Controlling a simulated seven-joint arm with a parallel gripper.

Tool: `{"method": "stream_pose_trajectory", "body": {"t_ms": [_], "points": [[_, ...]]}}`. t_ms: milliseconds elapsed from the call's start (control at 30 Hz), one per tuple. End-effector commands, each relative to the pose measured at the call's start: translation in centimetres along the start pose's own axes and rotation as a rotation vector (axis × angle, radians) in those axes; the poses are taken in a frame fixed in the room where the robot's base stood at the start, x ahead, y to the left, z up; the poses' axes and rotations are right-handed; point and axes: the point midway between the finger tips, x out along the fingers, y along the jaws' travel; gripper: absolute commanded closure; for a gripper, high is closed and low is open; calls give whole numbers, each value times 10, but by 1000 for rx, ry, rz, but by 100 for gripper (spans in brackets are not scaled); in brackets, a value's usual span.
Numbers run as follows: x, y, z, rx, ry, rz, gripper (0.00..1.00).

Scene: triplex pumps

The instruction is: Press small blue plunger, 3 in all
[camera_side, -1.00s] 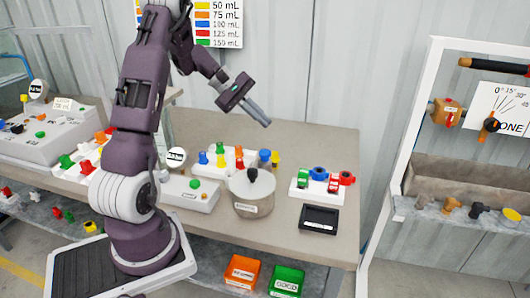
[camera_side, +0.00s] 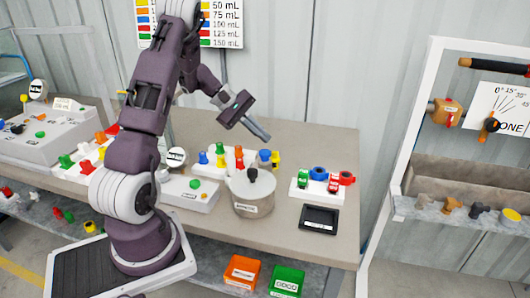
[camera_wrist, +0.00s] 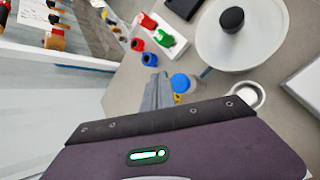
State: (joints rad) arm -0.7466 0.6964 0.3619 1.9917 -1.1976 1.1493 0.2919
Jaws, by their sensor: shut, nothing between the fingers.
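Several small upright pieces stand on the bench. A larger blue-topped piece (camera_side: 264,156) stands at the block's right end. I cannot tell for sure which is the named plunger. My gripper (camera_side: 267,138) is shut and empty, in the air above the block's right end. In the wrist view its fingers (camera_wrist: 157,88) appear just beside a round blue top (camera_wrist: 181,83). Contact is not visible.
A round pot-like vessel with a black knob (camera_side: 252,174) stands in front. A white block with red, green and blue pieces (camera_side: 305,190) and a black tray (camera_side: 319,219) are to the right. A white box with a green button (camera_side: 190,195) is left of the vessel.

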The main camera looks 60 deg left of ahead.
Motion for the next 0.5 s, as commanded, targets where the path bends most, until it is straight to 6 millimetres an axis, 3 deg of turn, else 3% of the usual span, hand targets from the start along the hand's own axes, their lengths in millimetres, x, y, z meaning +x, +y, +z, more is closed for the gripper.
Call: {"method": "stream_pose_trajectory", "body": {"t_ms": [500], "points": [[11,-9,-8,-1,0,0,100]]}}
